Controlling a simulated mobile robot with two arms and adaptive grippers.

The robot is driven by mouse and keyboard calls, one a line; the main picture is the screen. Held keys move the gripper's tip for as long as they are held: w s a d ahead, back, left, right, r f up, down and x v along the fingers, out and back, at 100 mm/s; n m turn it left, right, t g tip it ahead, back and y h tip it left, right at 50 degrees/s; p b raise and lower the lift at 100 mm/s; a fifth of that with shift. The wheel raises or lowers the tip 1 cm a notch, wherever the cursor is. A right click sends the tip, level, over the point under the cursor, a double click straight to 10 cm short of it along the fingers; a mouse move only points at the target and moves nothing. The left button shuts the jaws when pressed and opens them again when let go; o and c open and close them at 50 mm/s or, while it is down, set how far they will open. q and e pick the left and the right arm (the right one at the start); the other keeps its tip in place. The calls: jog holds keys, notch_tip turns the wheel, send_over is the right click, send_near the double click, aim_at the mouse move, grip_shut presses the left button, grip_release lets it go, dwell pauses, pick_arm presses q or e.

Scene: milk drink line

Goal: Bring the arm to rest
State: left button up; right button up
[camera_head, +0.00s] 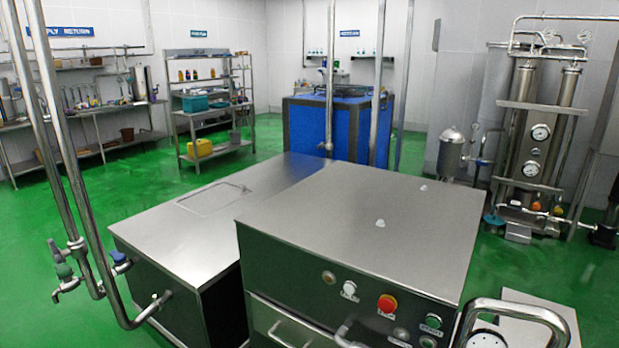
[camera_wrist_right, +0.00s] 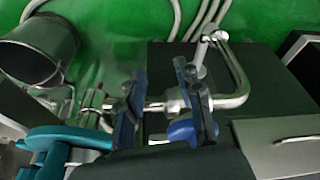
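My right gripper (camera_wrist_right: 160,75) shows in the right wrist view. Its two dark fingers stand apart, and I see nothing held between them. A steel pipe (camera_wrist_right: 232,80) with a bend runs behind the fingers, and a blue valve handle (camera_wrist_right: 182,131) shows close by the right finger. I cannot tell whether the fingers touch either one. Neither of my grippers shows in the head view, and my left gripper is in no view.
In the head view, a steel cabinet (camera_head: 365,228) with buttons stands in front, beside a lower steel-topped unit (camera_head: 215,240). Upright pipes (camera_head: 62,150) with valves are at left. A blue machine (camera_head: 305,125) stands behind. Green floor (camera_head: 50,225) is open at left.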

jog(key=s+d+f+n, duration=0.2)
jog(key=s+f, duration=0.4)
jog(key=s, duration=0.5)
jog(key=s+d+f+n+g+y+b, duration=0.1)
jog(key=s+d+f+n, duration=0.1)
jog(key=s+d+f, duration=0.2)
jog(key=s+d+f+n+b, duration=0.1)
jog(key=s+d+f, duration=0.3)
jog(key=s+f, duration=0.5)
jog(key=s, duration=0.8)
jog(key=shift+s+f+n+g, duration=0.15)
jog(key=shift+s+n+g, duration=0.25)
